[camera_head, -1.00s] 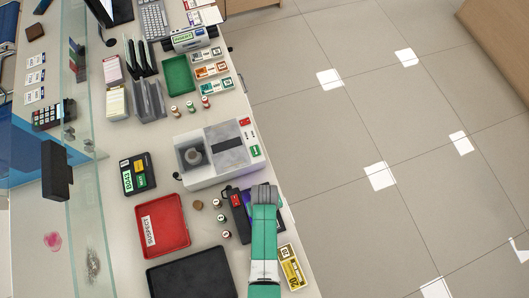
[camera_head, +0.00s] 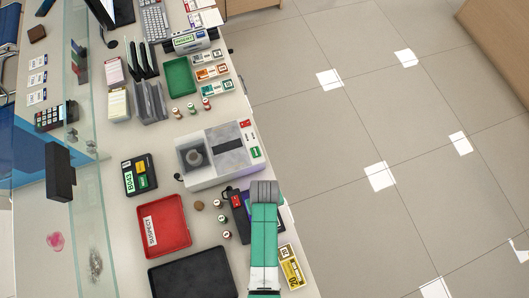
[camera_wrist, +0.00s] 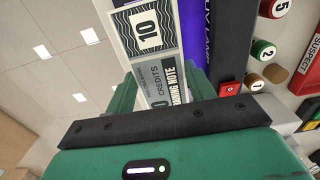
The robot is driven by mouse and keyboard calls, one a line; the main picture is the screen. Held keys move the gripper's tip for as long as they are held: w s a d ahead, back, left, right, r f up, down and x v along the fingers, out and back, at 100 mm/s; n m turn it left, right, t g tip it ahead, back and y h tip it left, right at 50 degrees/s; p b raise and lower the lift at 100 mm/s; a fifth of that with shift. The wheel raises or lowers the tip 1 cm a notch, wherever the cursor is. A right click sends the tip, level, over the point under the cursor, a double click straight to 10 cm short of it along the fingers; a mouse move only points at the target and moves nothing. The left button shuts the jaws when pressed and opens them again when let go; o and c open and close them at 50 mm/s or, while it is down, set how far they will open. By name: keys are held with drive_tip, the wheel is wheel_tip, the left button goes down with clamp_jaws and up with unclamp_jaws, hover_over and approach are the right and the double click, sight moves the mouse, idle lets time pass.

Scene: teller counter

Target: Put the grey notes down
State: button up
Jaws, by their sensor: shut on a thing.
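The grey notes (camera_wrist: 155,40) are a grey-and-white bundle marked "10 credits" in the wrist view. My gripper (camera_wrist: 160,92) is shut on them, with one green finger on each side. In the head view my gripper (camera_head: 264,188) is over the right edge of the counter, just below the grey-and-white machine, and it hides the notes. I cannot tell whether the notes touch the counter. A dark UV lamp with a purple face (camera_wrist: 217,40) lies beside the notes in the wrist view, and it partly shows under my arm in the head view (camera_head: 241,212).
A red "suspect" tray (camera_head: 183,238) and a black tray (camera_head: 160,283) lie to the left. A yellow bundle marked 20 (camera_head: 291,268) is right of my arm. Coin rolls (camera_head: 227,235) stand near the lamp. The machine (camera_head: 190,179) stands above. A green tray (camera_head: 187,84) is farther up.

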wheel_tip(320, 180, up, 4)
drive_tip(key=shift+f, duration=0.2)
drive_tip(key=w+r+m+p, duration=0.2)
drive_tip(key=w+r+p, duration=0.1)
drive_tip(key=r, duration=0.9)
drive_tip(key=w+r+m+p, duration=0.2)
drive_tip(key=w+r+p, duration=0.1)
drive_tip(key=r, duration=0.9)
drive_tip(key=shift+w+r+p, duration=0.15)
drive_tip(key=shift+w+p, duration=0.25)
drive_tip(key=shift+w, duration=0.45)
